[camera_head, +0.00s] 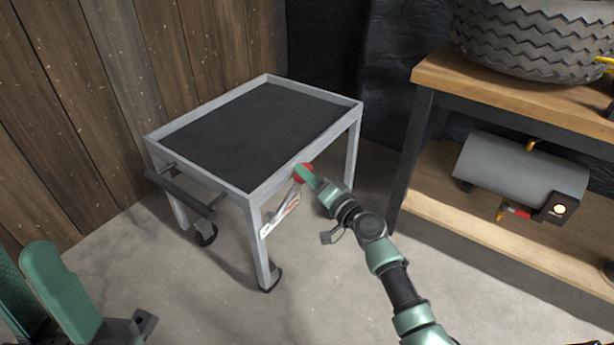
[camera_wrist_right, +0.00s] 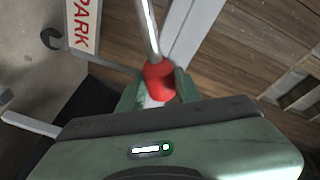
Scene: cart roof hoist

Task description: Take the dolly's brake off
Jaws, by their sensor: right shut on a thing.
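The dolly (camera_head: 210,185) is a grey metal cart with a black top, standing on casters. Its brake lever is a metal rod (camera_wrist_right: 148,30) with a red knob (camera_head: 303,173), on the cart's right side below the top. My right gripper (camera_head: 312,180) is shut on the red knob, which also shows between the fingers in the right wrist view (camera_wrist_right: 159,82). A white plate with red "PARK" lettering (camera_wrist_right: 85,25) is beside the lever; in the head view the plate (camera_head: 280,216) is near the front leg. The fingers of my left gripper are not clearly shown.
A wooden workbench (camera_head: 490,95) with a tyre (camera_head: 530,40) on top and a grey cylindrical tank (camera_head: 520,170) on its lower shelf stands at right. A dark push handle (camera_head: 180,193) is on the cart's left end. A plank wall is behind. Floor in front is clear.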

